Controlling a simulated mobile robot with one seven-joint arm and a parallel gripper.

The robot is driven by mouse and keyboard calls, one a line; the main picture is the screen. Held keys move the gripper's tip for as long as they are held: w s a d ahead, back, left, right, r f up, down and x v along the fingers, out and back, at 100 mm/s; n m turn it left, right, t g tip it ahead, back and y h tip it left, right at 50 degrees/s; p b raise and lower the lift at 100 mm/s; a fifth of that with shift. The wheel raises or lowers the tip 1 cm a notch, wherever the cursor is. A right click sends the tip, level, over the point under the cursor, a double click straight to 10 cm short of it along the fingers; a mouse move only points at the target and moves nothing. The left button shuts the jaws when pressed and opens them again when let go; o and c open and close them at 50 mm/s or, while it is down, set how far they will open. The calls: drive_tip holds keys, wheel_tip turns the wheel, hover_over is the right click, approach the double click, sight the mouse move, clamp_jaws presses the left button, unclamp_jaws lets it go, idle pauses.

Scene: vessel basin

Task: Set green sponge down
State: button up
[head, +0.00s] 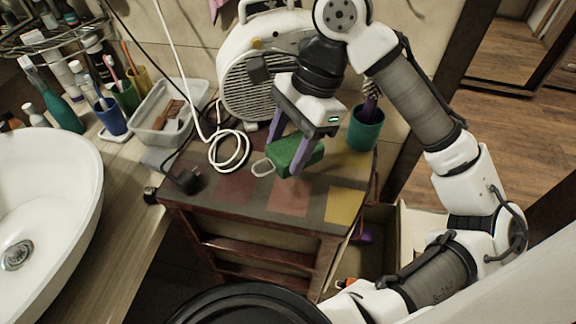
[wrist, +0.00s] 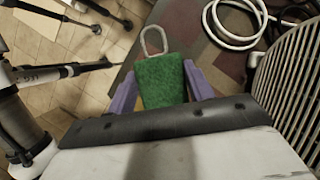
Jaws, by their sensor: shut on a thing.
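The green sponge (head: 297,153) has a pale loop at its left end in the head view. My gripper (head: 284,154), with purple fingers, is shut on the sponge, over the small dark table (head: 236,213) with coloured squares. In the wrist view the sponge (wrist: 161,82) sits between the two purple fingers (wrist: 159,92), its loop pointing away from the gripper. The sponge is at or just above the tabletop; I cannot tell whether it touches.
A white heater (head: 262,70) stands behind the sponge, and a teal cup (head: 365,128) is at its right. A coiled white cable (head: 229,150) and black plug (head: 187,181) lie to the left. The table's front squares are clear. A white basin (head: 45,200) is at far left.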

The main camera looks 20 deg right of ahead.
drive_tip(key=shift+f, duration=3.25)
drive_tip(key=shift+f, duration=0.2)
drive_tip(key=o, duration=0.9)
drive_tip(key=shift+o, duration=0.2)
drive_tip(key=shift+r, duration=0.1)
drive_tip(key=v, duration=1.2)
drive_tip(key=shift+r, duration=0.1)
